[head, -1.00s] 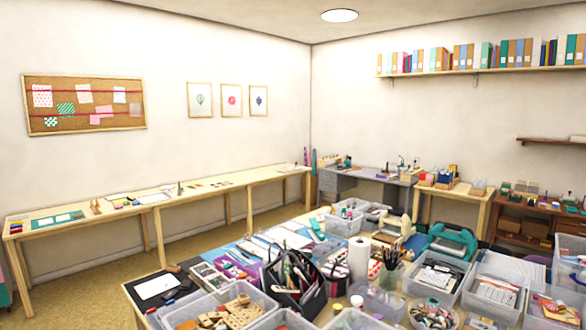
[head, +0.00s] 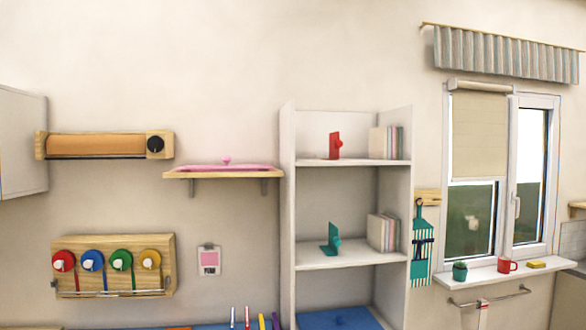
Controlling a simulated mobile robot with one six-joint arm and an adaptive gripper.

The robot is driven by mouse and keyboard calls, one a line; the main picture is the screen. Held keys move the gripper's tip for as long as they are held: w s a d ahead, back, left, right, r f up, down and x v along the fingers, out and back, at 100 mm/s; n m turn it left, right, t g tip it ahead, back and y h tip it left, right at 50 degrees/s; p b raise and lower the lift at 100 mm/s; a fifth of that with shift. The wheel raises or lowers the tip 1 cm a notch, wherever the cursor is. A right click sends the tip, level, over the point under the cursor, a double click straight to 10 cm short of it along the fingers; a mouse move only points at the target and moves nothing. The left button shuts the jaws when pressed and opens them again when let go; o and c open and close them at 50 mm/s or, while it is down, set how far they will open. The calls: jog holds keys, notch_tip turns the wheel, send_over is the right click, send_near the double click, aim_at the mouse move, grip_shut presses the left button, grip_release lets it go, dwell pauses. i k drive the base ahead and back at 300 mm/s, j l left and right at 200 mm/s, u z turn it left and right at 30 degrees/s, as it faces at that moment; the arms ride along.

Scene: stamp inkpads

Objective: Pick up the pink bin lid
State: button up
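The pink bin lid (head: 222,168) lies flat on a small wooden wall shelf (head: 190,175), with a small round pink knob standing up from its middle. It sits just left of the white shelf unit. My gripper is not in view, so its distance from the lid and its state are hidden.
A white shelf unit (head: 289,200) holds a red bookend (head: 334,146), a teal bookend (head: 333,240) and books. A wooden rack (head: 165,250) with several coloured round items hangs below left. A wooden roll holder (head: 95,145) is on the wall at left. A window sill (head: 495,273) is at right.

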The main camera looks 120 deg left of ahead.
aim_at(226, 163)
jog(key=u, duration=2.4)
jog(key=i+j+u, duration=0.1)
jog(key=u, duration=0.35)
jog(key=j+u, duration=0.1)
jog(key=u, duration=0.35)
jog(key=i+u, duration=0.15)
jog(key=u, duration=0.35)
jog(key=i+u, duration=0.1)
jog(key=u, duration=0.35)
